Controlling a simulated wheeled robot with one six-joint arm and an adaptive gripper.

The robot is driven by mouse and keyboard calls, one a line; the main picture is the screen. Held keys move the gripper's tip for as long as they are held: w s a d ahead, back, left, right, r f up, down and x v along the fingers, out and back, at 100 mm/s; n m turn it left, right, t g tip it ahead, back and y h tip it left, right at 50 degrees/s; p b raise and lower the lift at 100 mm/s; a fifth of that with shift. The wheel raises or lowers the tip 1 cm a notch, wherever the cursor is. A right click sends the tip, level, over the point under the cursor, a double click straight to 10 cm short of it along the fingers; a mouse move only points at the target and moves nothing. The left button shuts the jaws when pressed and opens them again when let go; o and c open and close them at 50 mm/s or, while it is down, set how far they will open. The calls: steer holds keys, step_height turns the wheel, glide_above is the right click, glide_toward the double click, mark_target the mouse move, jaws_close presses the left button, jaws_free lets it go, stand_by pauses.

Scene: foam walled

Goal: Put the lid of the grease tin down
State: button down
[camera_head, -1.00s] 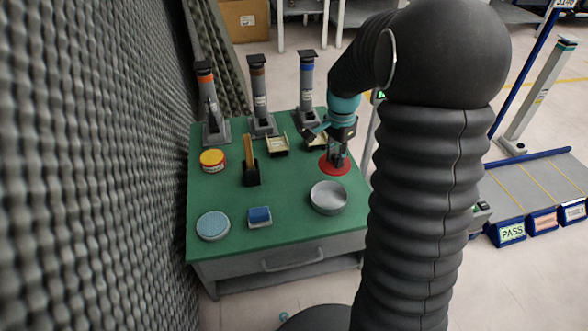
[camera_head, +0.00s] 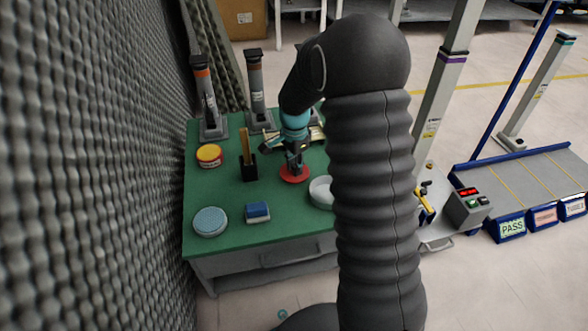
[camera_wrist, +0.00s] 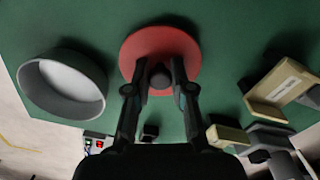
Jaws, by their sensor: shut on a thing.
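The lid is a flat red disc (camera_head: 293,176) with a dark knob (camera_wrist: 160,76) in its middle. My gripper (camera_wrist: 160,80) is shut on that knob, one finger on each side. In the head view my gripper (camera_head: 294,160) is over the middle of the green bench top; any gap under the lid is hard to tell. An open, round grey tin (camera_wrist: 62,82) with a pale inside stands left of the lid in the wrist view. In the head view this tin (camera_head: 320,193) is nearer the front and partly hidden by my arm.
The green bench (camera_head: 285,222) also bears a black holder (camera_head: 248,172), a yellow-and-red tin (camera_head: 209,155), a blue-topped round dish (camera_head: 210,221) and a blue block (camera_head: 257,211). Posts stand along the back. The foam wall (camera_head: 100,190) borders the left. Bare green lies ahead of the holder.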

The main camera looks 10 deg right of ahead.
steer(key=shift+f, duration=0.55)
steer(key=shift+f, duration=0.1)
steer(key=c, duration=1)
jaws_free()
